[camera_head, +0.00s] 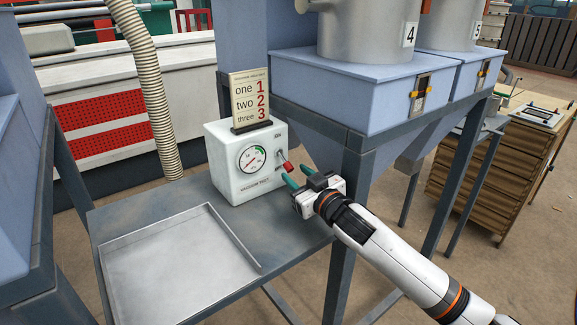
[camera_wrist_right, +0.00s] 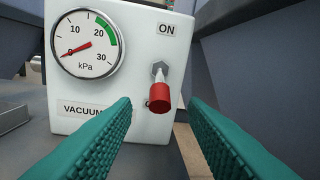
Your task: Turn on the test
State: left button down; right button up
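My right gripper (camera_head: 297,174) is open in front of the switch. In the right wrist view its teal fingers (camera_wrist_right: 160,104) are to either side of the red cap, with gaps. My left gripper is not in view.
A sign (camera_head: 250,98) listing one, two, three stands on the box. An empty metal tray (camera_head: 178,264) lies at the table's front left. Blue bins on a steel frame (camera_head: 345,186) rise right behind the switch. A ribbed hose (camera_head: 150,80) hangs behind.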

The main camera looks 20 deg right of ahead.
aim_at(293, 171)
jog(key=shift+x, duration=2.15)
jog(key=shift+p, duration=0.3)
grip_shut()
